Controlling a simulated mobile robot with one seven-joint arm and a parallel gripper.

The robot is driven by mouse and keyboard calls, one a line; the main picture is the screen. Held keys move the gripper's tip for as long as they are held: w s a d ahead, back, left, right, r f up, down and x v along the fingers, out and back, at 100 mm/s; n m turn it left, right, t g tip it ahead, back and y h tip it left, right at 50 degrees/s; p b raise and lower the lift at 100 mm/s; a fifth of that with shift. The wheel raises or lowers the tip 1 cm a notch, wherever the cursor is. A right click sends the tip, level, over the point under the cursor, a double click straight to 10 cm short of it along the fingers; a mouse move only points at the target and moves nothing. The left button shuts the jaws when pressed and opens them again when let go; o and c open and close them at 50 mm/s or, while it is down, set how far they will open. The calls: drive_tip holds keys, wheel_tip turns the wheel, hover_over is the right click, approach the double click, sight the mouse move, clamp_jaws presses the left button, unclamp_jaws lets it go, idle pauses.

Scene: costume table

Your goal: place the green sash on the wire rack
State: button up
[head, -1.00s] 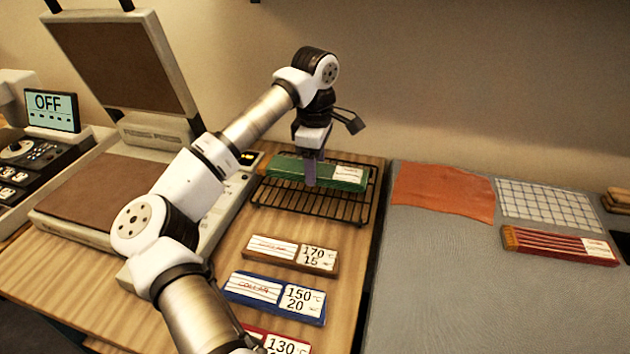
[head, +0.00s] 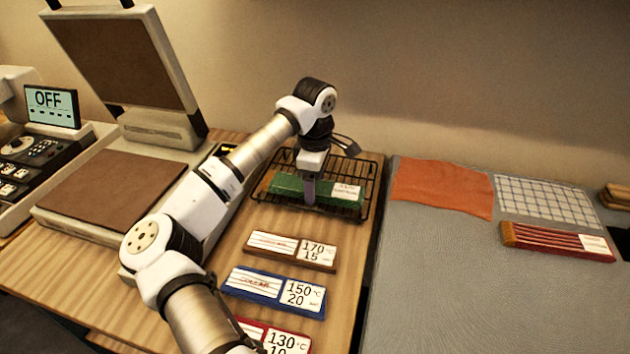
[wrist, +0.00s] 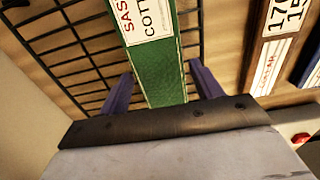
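The green sash (head: 288,186), a flat green strip with a white label, lies on the black wire rack (head: 262,211), within its raised rim. In the wrist view the green sash (wrist: 160,72) runs lengthwise between my two purple fingers, with the rack's wires (wrist: 75,62) beneath and beside it. My gripper (head: 309,197) is low over the middle of the sash. Its fingers (wrist: 162,84) stand apart, one on each side of the sash, with a small gap showing on each side. The lower fingertips are partly hidden in the head view.
Brown (head: 290,250), blue (head: 275,291) and red (head: 275,335) labelled cards lie in front of the rack. An open press (head: 110,185) stands left. Right, a grey mat (head: 430,270) holds an orange cloth (head: 443,187), a grid sheet (head: 547,203) and a red strip (head: 555,242).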

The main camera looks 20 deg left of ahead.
drive_tip(key=shift+o, duration=0.9)
drive_tip(key=shift+r, duration=0.25)
wheel_tip(320, 180, up, 12)
drive_tip(key=b, duration=0.1)
drive_tip(key=shift+b, duration=0.35)
drive_tip(key=shift+f, duration=0.1)
